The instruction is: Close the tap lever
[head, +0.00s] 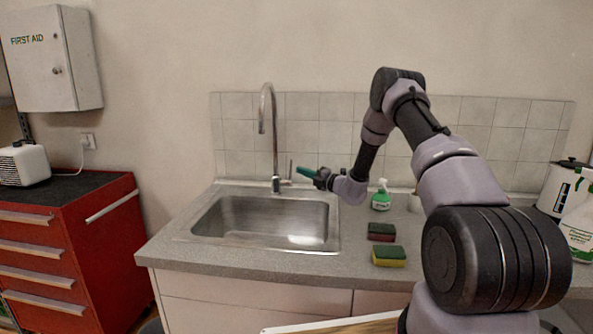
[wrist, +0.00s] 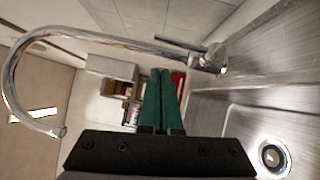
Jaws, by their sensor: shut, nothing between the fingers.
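The chrome tap (head: 275,150) stands at the back rim of the steel sink, with a tall curved spout. A thin rod beside the tap base there looks like the lever (wrist: 180,43).
The sink basin (head: 225,218) is empty, and its drain (wrist: 273,158) shows in the wrist view. A green soap bottle (head: 381,198) and two sponges (head: 389,256) (head: 381,232) are on the counter right of the sink. A tiled wall (head: 320,135) stands close behind the tap.

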